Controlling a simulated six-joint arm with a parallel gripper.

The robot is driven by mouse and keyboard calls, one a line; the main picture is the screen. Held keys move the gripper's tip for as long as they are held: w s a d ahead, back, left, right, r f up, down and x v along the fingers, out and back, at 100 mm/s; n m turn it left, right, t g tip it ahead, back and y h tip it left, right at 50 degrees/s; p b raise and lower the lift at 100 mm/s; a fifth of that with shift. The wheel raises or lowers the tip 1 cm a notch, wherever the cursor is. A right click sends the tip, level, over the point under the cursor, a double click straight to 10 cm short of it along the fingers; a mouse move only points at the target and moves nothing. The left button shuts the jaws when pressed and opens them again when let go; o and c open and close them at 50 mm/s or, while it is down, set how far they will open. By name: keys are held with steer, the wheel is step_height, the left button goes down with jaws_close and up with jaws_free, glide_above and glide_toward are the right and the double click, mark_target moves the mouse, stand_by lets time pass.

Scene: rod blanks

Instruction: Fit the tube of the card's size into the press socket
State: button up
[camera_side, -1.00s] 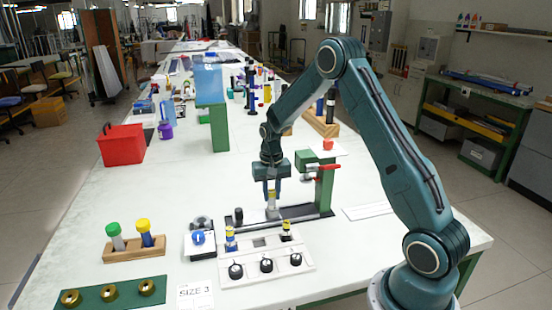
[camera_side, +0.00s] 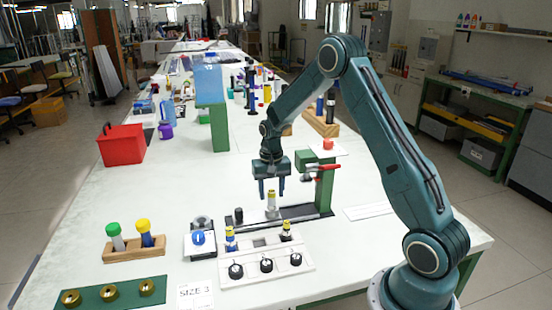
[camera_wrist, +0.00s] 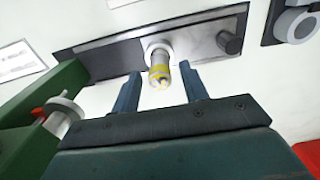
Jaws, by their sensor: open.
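The card (camera_side: 195,296) on the table reads SIZE 3. A grey tube with a yellow band (camera_side: 271,201) stands upright at the press socket on the dark press base (camera_side: 300,214). In the wrist view the tube (camera_wrist: 160,72) points up from a pale round socket. My gripper (camera_side: 272,192) is open and empty, with its fingertips around the tube's top height. In the wrist view the fingers of my gripper (camera_wrist: 165,88) are apart on either side of the tube, touching nothing that I can see. How deep the tube sits is hidden.
The green press column (camera_side: 325,185) with its red handle (camera_side: 322,168) stands close on the right. In front is a white panel (camera_side: 267,256) with black knobs and two yellow-banded tubes. A wooden rack (camera_side: 134,248) holds green-capped and yellow-capped tubes. A red bin (camera_side: 122,146) stands behind left.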

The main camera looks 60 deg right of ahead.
step_height(320, 180, up, 11)
steer(key=shift+r, duration=0.2)
stand_by(0.4)
stand_by(0.4)
steer(key=s+a+r+n+t, duration=0.3)
steer(key=s+a+r+n, duration=0.1)
steer(key=s+a+r, duration=0.7)
steer(key=s+a+n+t, duration=0.1)
steer(key=s+a+n, duration=0.1)
steer(key=s+a, duration=0.2)
steer(key=s+a+n+t, duration=0.1)
steer(key=s+a+n, duration=0.2)
steer(key=s, duration=0.8)
steer(key=shift+a+r+t, duration=0.3)
steer(key=shift+a, duration=0.6)
steer(key=shift+o, duration=0.6)
